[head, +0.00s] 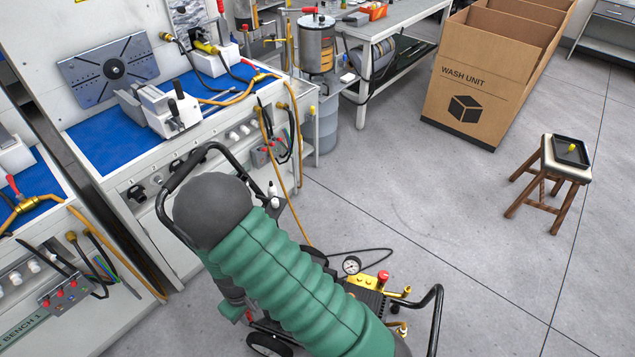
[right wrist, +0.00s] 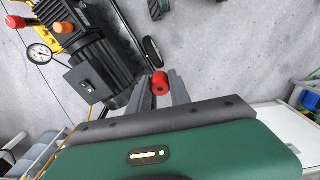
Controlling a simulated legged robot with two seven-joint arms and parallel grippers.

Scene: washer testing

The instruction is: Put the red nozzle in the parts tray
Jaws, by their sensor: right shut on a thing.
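My right gripper (right wrist: 160,80) is shut on a small red nozzle (right wrist: 160,86), which shows between its two grey fingers in the right wrist view. The nozzle is off the floor. In the head view my green right arm runs up from the bottom and hides much of the pressure washer; I cannot make out the fingers there. A small black tray (head: 579,158) lies on a stool at the right of the head view, well away from my arm. A yellow nozzle (head: 571,148) is in the tray. My left gripper is not in view.
The pressure washer (head: 383,288), with a gauge and red knob, stands close to my right arm. The wooden stool (head: 538,188) stands on open floor. A wash unit box (head: 470,80) is behind it. A blue-topped workbench (head: 105,145) is at the left.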

